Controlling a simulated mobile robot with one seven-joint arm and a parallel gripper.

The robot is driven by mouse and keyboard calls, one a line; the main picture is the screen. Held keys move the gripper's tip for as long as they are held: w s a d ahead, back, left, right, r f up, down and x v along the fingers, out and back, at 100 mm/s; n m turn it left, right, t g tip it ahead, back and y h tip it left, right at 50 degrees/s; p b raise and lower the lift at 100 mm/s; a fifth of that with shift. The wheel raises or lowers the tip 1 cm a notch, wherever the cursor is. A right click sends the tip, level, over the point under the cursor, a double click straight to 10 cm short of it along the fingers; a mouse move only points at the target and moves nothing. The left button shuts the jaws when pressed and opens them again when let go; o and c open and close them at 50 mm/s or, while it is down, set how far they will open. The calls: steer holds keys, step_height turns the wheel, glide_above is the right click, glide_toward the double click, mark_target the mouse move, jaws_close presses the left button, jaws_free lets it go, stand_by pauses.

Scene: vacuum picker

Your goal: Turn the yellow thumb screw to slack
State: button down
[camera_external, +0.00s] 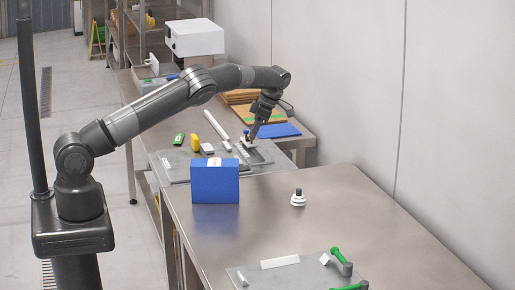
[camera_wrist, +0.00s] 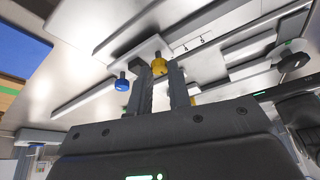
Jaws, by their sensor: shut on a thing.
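The yellow thumb screw (camera_wrist: 159,66) shows in the wrist view between the tips of my two dark fingers. My gripper (camera_wrist: 161,72) is shut on it. A blue knob (camera_wrist: 122,84) stands just left of the fingers in that view, apart from them. In the external view my arm reaches over the far part of the work surface, and my gripper (camera_external: 250,138) points down at a small fixture on a grey plate. The yellow screw is too small and covered there to make out clearly. How far the screw is turned cannot be told.
A blue box (camera_external: 215,183) stands in front of the fixture plate. A yellow item (camera_external: 195,142), a green item (camera_external: 179,139) and a white bar (camera_external: 217,130) lie left of my gripper. A white stepped piece (camera_external: 298,199) stands on the near table, which has clear room around it.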

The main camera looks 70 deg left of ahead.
steer(key=c, duration=1.3)
jaws_free()
steer(key=shift+c, duration=0.2)
steer(key=v, duration=1)
steer(key=shift+r, duration=0.25)
steer(key=shift+w+r, duration=0.1)
